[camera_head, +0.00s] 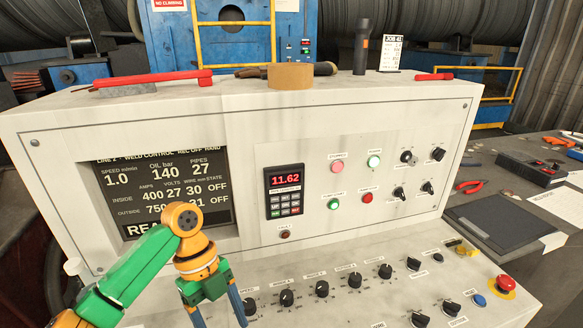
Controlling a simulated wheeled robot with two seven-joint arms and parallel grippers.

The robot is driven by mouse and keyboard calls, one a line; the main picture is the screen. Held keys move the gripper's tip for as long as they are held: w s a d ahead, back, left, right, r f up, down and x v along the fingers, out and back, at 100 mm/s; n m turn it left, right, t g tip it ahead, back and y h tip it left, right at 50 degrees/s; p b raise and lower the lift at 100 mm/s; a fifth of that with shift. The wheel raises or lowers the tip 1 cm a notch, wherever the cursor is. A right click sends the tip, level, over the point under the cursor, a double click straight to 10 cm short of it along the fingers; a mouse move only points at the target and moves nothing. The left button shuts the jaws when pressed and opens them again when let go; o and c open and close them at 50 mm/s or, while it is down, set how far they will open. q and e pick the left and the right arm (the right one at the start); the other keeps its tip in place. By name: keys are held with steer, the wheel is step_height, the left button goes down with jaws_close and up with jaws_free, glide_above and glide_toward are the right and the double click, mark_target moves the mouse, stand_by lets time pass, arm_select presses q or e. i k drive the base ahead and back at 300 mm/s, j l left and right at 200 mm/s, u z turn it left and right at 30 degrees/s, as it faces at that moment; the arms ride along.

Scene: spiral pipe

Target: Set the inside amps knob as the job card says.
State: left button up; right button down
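A row of black knobs runs along the sloped lower panel. The leftmost knob (250,306) has a label that seems to read SPEED; the labels of the neighbouring knobs (287,298) and (322,289) are too small to read surely, so I cannot tell which is inside amps. The dark screen (215,165) shows INSIDE 400 amps, 27 volts. The job card (391,52) stands on top of the console, headed JOB 41; its small print is unreadable. My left gripper (216,308) has its blue fingers apart, the right finger close beside the leftmost knob. My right gripper is out of view.
A red keypad display (285,180) reads 11.62. Buttons and small knobs (400,193) sit on the upright panel. A red emergency button (505,285) is at the lower right. Tape (290,76) and a torch (361,50) stand on top.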

mark_target(286, 297)
steer(key=k, duration=1.1)
